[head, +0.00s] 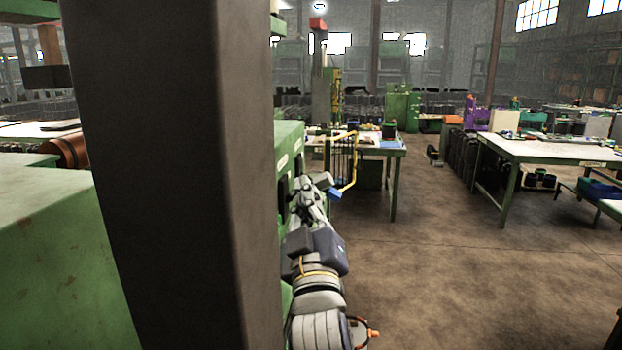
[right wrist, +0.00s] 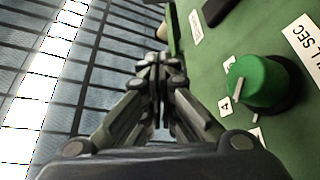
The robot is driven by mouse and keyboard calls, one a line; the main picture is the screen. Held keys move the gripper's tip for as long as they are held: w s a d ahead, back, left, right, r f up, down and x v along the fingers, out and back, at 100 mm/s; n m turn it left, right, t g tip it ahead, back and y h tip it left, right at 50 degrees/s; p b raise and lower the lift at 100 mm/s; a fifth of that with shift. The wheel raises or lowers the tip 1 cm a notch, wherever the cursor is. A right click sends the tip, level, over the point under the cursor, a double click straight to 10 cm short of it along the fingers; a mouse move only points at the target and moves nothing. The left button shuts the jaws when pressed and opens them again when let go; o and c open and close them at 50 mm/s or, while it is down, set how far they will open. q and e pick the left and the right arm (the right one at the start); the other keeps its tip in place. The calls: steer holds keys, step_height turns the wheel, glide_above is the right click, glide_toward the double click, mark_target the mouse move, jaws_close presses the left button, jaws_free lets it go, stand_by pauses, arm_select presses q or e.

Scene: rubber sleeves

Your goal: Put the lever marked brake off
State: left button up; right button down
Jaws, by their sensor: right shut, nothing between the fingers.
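My right gripper (head: 312,194) is beside the face of a green machine cabinet (head: 288,136) in the head view. It also shows in the right wrist view (right wrist: 157,66), where its fingers are together with nothing between them. The green panel (right wrist: 222,55) is just right of the fingers there. I cannot read the word brake on any label. My left gripper is not in view.
A round green knob (right wrist: 258,82) with a white pointer stands on the panel near the right finger, beside a label ending in SEC (right wrist: 305,40). A dark column (head: 165,170) blocks much of the head view. A green-legged table (head: 390,150) stands beyond.

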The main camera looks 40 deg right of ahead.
steer(key=p+x, duration=0.4)
steer(key=x, duration=0.6)
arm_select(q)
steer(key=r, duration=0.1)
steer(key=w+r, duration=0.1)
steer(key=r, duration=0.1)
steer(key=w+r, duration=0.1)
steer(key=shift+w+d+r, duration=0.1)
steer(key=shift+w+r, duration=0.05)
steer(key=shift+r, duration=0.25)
arm_select(e)
steer(key=f, duration=0.1)
steer(key=d+f, duration=0.1)
steer(key=s+f, duration=0.1)
steer(key=shift+d+f, duration=0.35)
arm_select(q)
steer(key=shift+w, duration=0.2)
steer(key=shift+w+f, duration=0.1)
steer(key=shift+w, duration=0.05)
arm_select(e)
steer(key=shift+s, duration=0.1)
